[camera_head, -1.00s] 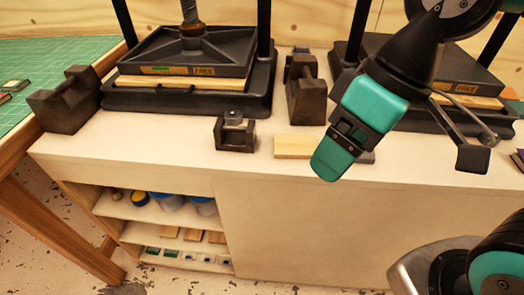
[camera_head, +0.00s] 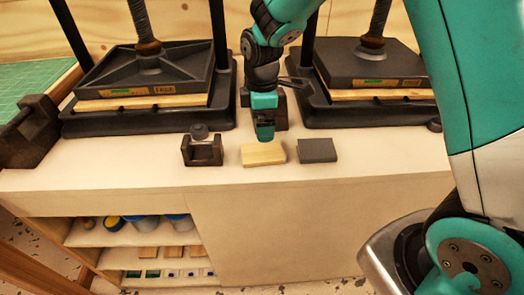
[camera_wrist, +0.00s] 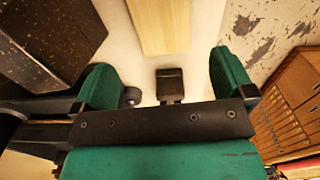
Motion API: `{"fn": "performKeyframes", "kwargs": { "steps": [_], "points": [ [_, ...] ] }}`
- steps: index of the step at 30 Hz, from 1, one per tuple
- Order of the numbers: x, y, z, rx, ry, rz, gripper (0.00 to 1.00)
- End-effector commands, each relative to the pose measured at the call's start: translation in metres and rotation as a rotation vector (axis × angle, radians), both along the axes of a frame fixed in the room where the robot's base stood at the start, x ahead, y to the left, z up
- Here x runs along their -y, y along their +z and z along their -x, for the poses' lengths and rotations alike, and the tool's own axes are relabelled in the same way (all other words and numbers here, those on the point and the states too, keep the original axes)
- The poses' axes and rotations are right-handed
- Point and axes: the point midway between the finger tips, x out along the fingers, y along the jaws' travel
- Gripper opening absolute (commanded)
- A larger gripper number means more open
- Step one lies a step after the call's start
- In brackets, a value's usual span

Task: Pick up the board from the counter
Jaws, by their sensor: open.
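A light wooden board (camera_head: 263,154) lies flat on the cream counter (camera_head: 120,170), near its front edge. A dark grey board (camera_head: 317,150) lies just to its right. My gripper (camera_head: 265,134) is pointed down just behind the wooden board in the head view, apart from it as far as I can tell. In the wrist view my gripper (camera_wrist: 166,80) is open, with its teal fingers wide apart and nothing held. The wooden board (camera_wrist: 160,25) shows at the top of that view, beyond the fingertips and roughly between them.
A dark small stand with a knob (camera_head: 203,152) is left of the wooden board. Two presses stand behind, left (camera_head: 150,120) and right (camera_head: 365,115). A dark block (camera_head: 280,112) stands between them, behind my gripper. A dark block (camera_wrist: 170,85) shows between the fingers.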

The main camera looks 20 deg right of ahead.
Motion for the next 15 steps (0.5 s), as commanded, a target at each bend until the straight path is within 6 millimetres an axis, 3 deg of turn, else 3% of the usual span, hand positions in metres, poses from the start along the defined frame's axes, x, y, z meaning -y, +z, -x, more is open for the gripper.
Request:
{"fn": "performKeyframes", "kwargs": {
  "steps": [4, 15],
  "points": [
    [0.000, -0.027, 0.001, -0.003, -0.001, 0.000, 1.00],
    [0.000, -0.063, 0.003, -0.004, -0.001, 0.000, 1.00]
  ]
}}
